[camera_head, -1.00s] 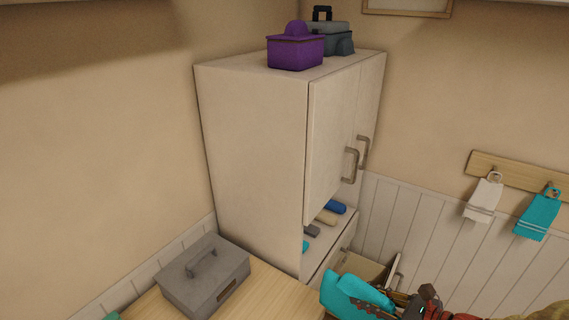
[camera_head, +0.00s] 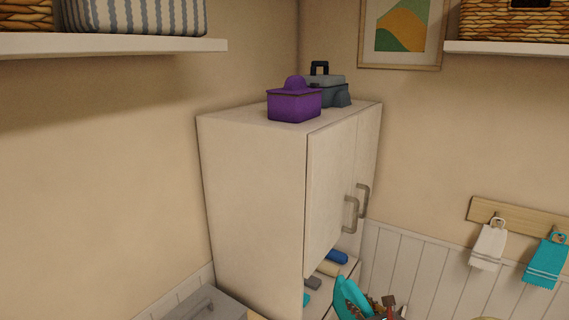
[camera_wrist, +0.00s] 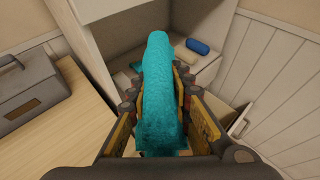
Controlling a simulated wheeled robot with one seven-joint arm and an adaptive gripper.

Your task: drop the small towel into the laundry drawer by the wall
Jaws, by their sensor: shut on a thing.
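A teal towel (camera_wrist: 158,95) is between the fingers of my gripper (camera_wrist: 161,118) in the wrist view, standing up from the jaws. My gripper is shut on it. In the head view the towel (camera_head: 349,297) shows at the bottom edge, in front of the cabinet, with only a little of my gripper (camera_head: 385,308) in the picture. A pulled-out drawer (camera_wrist: 236,124) shows partly in the wrist view, low and to the right of my gripper, near the panelled wall. Its inside is mostly hidden, and it is out of the head view.
A tall pale cabinet (camera_head: 255,190) stands in the corner; its open shelf holds rolled cloths, one blue (camera_wrist: 198,47). A grey box (camera_wrist: 30,90) sits on a wooden counter (camera_wrist: 70,135) at left. Two towels, one white (camera_head: 489,246), one teal (camera_head: 545,263), hang on wall pegs.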

